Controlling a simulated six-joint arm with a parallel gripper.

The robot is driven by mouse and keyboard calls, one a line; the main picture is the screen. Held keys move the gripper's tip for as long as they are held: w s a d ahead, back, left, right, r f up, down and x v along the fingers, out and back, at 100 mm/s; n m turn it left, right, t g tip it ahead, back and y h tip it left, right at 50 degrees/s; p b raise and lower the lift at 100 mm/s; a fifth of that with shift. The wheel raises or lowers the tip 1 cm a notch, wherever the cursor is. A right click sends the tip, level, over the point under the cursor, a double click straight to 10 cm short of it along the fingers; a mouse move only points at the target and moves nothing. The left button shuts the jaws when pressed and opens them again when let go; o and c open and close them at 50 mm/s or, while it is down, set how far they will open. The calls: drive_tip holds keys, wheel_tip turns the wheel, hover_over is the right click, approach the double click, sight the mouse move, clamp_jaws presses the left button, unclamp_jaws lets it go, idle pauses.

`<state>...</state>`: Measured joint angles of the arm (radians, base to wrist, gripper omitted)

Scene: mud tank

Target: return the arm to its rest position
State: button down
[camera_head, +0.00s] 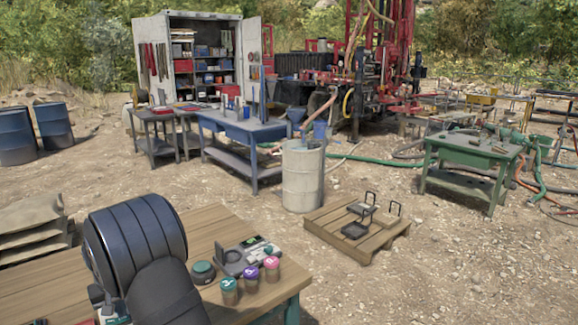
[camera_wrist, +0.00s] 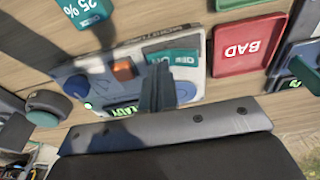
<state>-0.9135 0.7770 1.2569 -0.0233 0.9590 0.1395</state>
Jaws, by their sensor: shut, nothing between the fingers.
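In the wrist view my gripper (camera_wrist: 158,88) is shut, with its dark fingers together and nothing held. It is over a light grey instrument (camera_wrist: 112,82) with a blue dial, an orange button and a lit green display; I cannot tell whether it touches. In the head view my arm's black links rise at the left of the wooden bench (camera_head: 205,232), and the fingers are hidden there. The grey instrument with a green screen (camera_head: 250,248) stands on the bench, right of my arm.
Several small jars with coloured lids (camera_head: 250,275) stand at the bench's front right. A dark round puck with a green top (camera_head: 203,270) is beside them. A red tray marked BAD (camera_wrist: 246,44) lies near my gripper. A pallet (camera_head: 362,240) and white drum (camera_head: 302,180) stand beyond the bench.

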idle(0.3)
wheel_tip(320, 180, up, 9)
drive_tip(key=s+n, duration=0.1)
drive_tip(key=n, duration=0.2)
drive_tip(key=shift+s, duration=0.25)
idle(0.9)
